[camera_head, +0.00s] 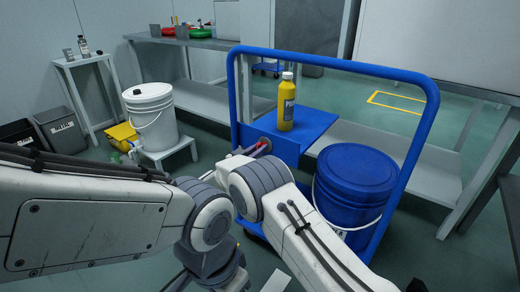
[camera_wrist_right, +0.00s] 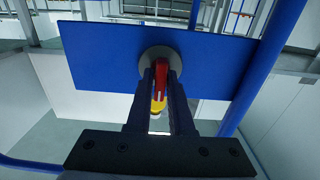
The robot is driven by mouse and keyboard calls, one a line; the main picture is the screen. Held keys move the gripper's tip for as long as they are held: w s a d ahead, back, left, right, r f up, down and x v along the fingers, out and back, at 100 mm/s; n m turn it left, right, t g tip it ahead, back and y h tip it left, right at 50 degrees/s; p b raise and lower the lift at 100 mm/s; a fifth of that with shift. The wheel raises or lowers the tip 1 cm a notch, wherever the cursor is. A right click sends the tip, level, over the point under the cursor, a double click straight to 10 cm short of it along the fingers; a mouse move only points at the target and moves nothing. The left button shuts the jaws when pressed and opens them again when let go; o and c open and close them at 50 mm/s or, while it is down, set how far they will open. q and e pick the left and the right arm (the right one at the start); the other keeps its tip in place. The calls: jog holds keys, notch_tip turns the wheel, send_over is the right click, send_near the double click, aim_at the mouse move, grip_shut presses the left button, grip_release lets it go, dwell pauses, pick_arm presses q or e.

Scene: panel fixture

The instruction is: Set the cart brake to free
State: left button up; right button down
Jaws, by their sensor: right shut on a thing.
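The blue cart (camera_head: 233,95) stands in front of me with its blue panel (camera_wrist_right: 100,70). A red lever (camera_wrist_right: 161,78) with a yellow end sits on a round grey hub (camera_wrist_right: 152,54) on that panel. In the wrist view the lever points down from the hub. My right gripper (camera_wrist_right: 160,88) is shut on the red lever, with a dark finger on each side. In the head view my right gripper (camera_head: 258,147) is small and partly hidden by my arm. A dark end part of my left arm, probably the left gripper (camera_head: 207,262), points down; its fingers are unclear. No brake marking is readable.
A yellow bottle (camera_head: 286,105) stands on the cart's blue shelf (camera_head: 314,124). A lidded blue drum (camera_head: 355,180) is on the cart at right. A white bucket (camera_head: 152,118) sits on a low stand at left. Grey benches stand behind. Open floor lies beyond the cart.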

jog(key=shift+m, duration=0.3)
jog(key=shift+s+f+m, duration=0.1)
jog(key=shift+m, duration=0.9)
jog(key=m, duration=0.2)
jog(key=shift+m, duration=0.3)
jog(key=m+b, duration=0.1)
jog(key=m, duration=0.1)
jog(key=shift+d+f+m, duration=0.1)
jog(key=shift+m, duration=0.3)
jog(key=m+b, duration=0.1)
jog(key=m, duration=0.1)
jog(key=shift+s+f+m, duration=0.1)
jog(key=shift+f+m, duration=0.05)
jog(key=shift+m, duration=0.25)
jog(key=m+b, duration=0.2)
jog(key=m, duration=0.1)
jog(key=shift+m+b, duration=1.15)
jog(key=shift+m, duration=0.85)
